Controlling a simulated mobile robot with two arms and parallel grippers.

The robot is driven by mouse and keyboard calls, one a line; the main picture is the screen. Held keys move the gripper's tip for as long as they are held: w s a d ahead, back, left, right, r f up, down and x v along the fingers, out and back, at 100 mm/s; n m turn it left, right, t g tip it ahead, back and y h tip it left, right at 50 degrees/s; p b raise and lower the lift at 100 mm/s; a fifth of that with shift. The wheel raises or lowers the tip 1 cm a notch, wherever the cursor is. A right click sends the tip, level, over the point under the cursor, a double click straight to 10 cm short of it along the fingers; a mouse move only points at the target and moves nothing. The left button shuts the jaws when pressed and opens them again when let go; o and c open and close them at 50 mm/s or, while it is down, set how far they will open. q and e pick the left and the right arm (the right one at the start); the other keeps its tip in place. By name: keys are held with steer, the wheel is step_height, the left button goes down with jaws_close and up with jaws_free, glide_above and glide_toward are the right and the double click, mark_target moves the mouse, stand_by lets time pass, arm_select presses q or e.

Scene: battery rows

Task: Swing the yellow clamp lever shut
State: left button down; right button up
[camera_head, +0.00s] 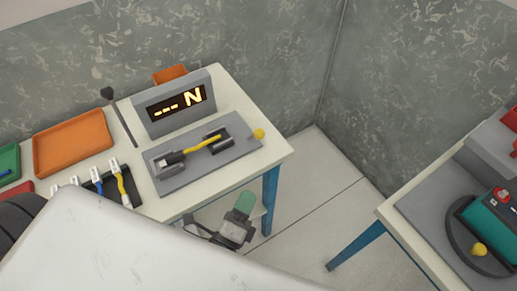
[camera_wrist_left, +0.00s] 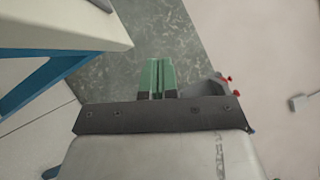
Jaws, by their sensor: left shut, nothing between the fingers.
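The grey fixture plate (camera_head: 180,181) lies on the near table. It carries two dark blocks with a yellow cable (camera_head: 200,144) between them. A yellow ball knob (camera_head: 259,133) sticks out at its right end; it looks like the end of the clamp lever, whose arm is too small to make out. My left gripper (camera_head: 243,203) is below and in front of the table's front edge, apart from the fixture. Its green fingers also show in the left wrist view (camera_wrist_left: 158,76), shut and empty. My right gripper is not in view.
A display box (camera_head: 177,101) stands behind the fixture. An orange tray (camera_head: 72,142) and several cables lie to the left. A second table (camera_head: 402,226) at the right holds a teal device (camera_head: 493,230) with another yellow knob (camera_head: 479,249). Open floor lies between the tables.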

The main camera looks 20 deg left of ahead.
arm_select(q)
steer(key=x, duration=0.3)
steer(key=a+p+x, duration=0.1)
steer(key=x, duration=0.3)
steer(key=a+r+p+x, duration=0.1)
steer(key=x, duration=0.3)
steer(key=shift+w, duration=0.2)
steer(key=shift+w+a+r+p, duration=0.1)
steer(key=shift+w+a+p, duration=0.2)
steer(key=shift+w, duration=0.05)
steer(key=shift+r, duration=0.1)
